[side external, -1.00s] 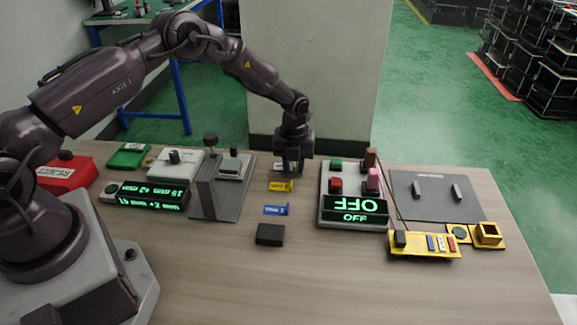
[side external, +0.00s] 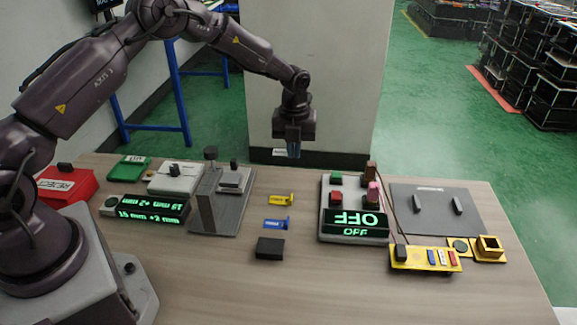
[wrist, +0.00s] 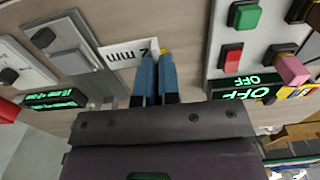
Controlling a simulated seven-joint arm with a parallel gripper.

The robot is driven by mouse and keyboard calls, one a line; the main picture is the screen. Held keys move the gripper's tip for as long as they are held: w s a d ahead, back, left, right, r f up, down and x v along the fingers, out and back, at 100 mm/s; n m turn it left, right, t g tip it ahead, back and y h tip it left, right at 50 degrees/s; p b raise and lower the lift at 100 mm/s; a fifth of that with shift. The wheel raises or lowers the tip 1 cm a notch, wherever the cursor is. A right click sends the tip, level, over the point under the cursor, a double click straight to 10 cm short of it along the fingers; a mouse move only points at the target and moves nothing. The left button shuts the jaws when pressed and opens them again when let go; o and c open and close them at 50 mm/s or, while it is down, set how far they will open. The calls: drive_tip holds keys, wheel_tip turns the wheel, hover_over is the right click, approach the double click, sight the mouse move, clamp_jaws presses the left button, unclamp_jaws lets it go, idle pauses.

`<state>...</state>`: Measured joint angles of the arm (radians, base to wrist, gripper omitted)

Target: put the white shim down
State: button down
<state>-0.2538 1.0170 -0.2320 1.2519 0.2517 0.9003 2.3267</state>
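The white shim (side external: 280,152) is a thin flat piece marked "2 mm"; it also shows in the wrist view (wrist: 124,54). My gripper (side external: 293,152) is shut on one end of it and holds it in the air above the far edge of the table. In the wrist view, the blue fingertips (wrist: 156,68) are close together, and the shim sticks out to their left. The gripping spot itself is partly hidden by the fingers.
A yellow shim (side external: 281,199) and a blue shim (side external: 277,224) lie on the table below, with a black block (side external: 269,248) in front. A grey lever fixture (side external: 218,212) stands left. A button box (side external: 354,207) reading OFF stands right. A red REJECT bin (side external: 66,185) is far left.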

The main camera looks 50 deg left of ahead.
drive_tip(key=shift+n, duration=0.5)
drive_tip(key=a+r, duration=0.1)
drive_tip(key=s+a+r, duration=0.1)
drive_tip(key=a, duration=0.1)
drive_tip(key=s+a+r, duration=0.1)
drive_tip(key=a+r, duration=0.1)
drive_tip(key=shift+r, duration=0.1)
drive_tip(key=s+a+r, duration=0.2)
drive_tip(key=s+a, duration=0.1)
drive_tip(key=s, duration=0.4)
drive_tip(key=m, duration=0.1)
hover_over(237, 182)
wheel_tip(237, 182, down, 7)
drive_tip(key=shift+f, duration=2.35)
drive_tip(key=c, duration=1.3)
unclamp_jaws()
drive_tip(key=shift+f, duration=0.1)
drive_tip(key=shift+c, duration=0.2)
